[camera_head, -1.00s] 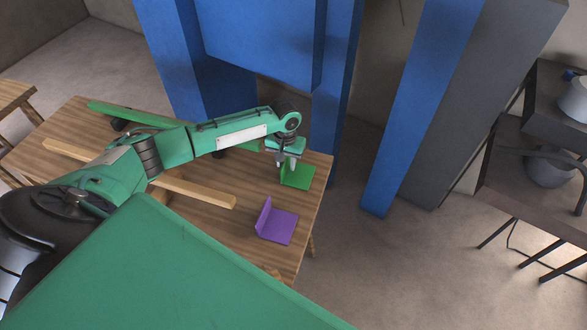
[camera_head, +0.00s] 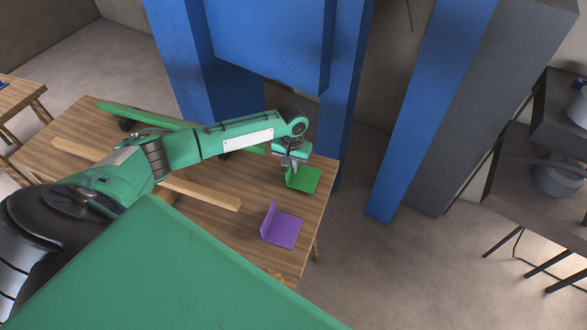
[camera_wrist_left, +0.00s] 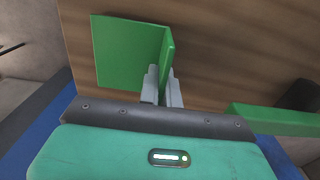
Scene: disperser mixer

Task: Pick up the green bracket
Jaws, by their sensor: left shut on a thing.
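The green bracket (camera_head: 305,180) is an L-shaped piece near the right end of the wooden table (camera_head: 262,180), with a flat plate and an upright flange. In the left wrist view the bracket (camera_wrist_left: 125,52) shows its broad plate on the left and its flange edge-on. My left gripper (camera_head: 289,164) comes down from above and is shut on the flange. In the left wrist view the fingers (camera_wrist_left: 161,88) stand on either side of the flange. Whether the bracket still touches the table is hard to tell. My right gripper is not in view.
A purple L-shaped bracket (camera_head: 281,226) lies nearer on the same table. A wooden bar (camera_head: 200,192) and a long green bar (camera_head: 150,115) also lie there. Blue columns (camera_head: 430,110) stand behind the table. A dark table (camera_head: 520,185) stands at right.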

